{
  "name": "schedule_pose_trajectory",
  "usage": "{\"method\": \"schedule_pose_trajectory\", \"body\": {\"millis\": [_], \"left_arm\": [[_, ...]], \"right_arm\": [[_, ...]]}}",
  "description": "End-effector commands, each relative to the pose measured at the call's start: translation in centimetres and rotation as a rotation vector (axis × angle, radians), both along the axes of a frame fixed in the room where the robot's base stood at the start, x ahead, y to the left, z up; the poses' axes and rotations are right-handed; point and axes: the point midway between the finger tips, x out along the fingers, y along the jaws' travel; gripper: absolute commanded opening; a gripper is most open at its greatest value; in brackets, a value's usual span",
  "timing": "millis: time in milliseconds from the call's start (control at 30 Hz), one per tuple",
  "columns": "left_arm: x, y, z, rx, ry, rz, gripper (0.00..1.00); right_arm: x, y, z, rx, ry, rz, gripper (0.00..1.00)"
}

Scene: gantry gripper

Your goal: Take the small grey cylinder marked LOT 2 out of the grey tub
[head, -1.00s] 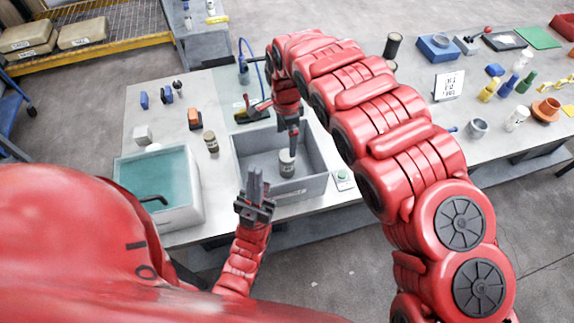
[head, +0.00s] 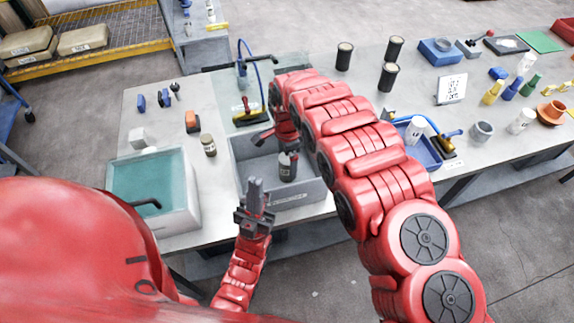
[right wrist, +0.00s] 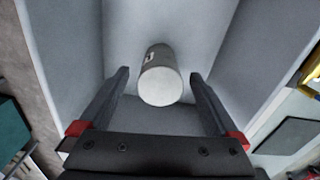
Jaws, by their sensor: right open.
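The small grey cylinder (head: 288,170) stands inside the grey tub (head: 297,196). Its label is too small to read. My right gripper (head: 289,152) reaches down into the tub at the cylinder. In the right wrist view the cylinder (right wrist: 160,82) is between the open fingers of my right gripper (right wrist: 160,74), with a visible gap on both sides. Part of a dark marking shows on its side. My left gripper (head: 255,187) points up in front of the tub, its fingers close together with nothing between them. My right arm hides part of the tub's right side.
A similar labelled container (head: 208,145) stands left of the tub. A teal-topped bin (head: 190,222) is at the table's front left. A blue tray (head: 428,158) is right of my right arm.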

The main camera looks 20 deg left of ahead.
Motion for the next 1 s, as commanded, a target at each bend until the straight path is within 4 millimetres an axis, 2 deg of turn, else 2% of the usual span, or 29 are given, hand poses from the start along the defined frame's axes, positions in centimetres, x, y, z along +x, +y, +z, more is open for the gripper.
{"method": "schedule_pose_trajectory", "body": {"millis": [133,167,600,700,1000], "left_arm": [[0.01,0.00,-0.08,0.000,0.000,0.000,0.00],[0.01,0.00,-0.08,0.000,0.000,0.000,0.00],[0.00,-0.01,-0.09,0.000,0.000,0.000,0.00],[0.00,0.00,-0.09,0.000,0.000,0.000,0.00],[0.00,0.00,-0.07,0.000,0.000,0.000,0.00]], "right_arm": [[0.02,-0.01,-0.04,0.000,0.000,0.000,0.97],[0.01,0.00,-0.05,0.000,0.000,-0.001,0.94],[0.00,0.00,-0.04,0.000,0.000,-0.001,0.14],[0.01,0.01,-0.03,0.000,0.000,-0.001,0.00],[0.02,0.02,0.01,0.001,-0.001,-0.001,0.00]]}}
